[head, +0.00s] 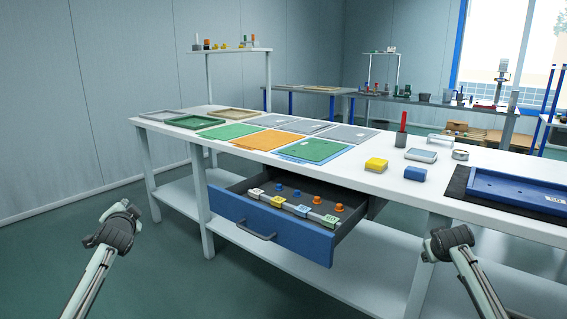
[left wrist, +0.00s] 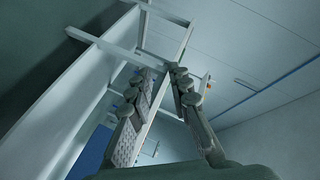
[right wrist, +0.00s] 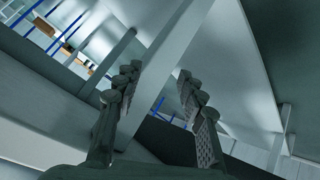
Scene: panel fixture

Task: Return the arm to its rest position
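My left arm comes into the head view at the lower left. Its dark end stands in front of the table's left part, apart from it. My right arm comes in at the lower right, its dark end before the table's front legs. In the left wrist view my left gripper (left wrist: 163,72) has its two fingers apart with nothing between them. In the right wrist view my right gripper (right wrist: 159,70) also has its fingers apart and empty. Table legs and shelf show behind the fingers in both wrist views. Neither gripper visibly touches anything.
A white table (head: 379,192) carries coloured panels, a yellow block (head: 376,164), a blue block (head: 415,174) and a blue tray (head: 520,184). Its blue-fronted drawer (head: 290,236) stands open towards me, holding several small parts, between my arms. Floor at the left is clear.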

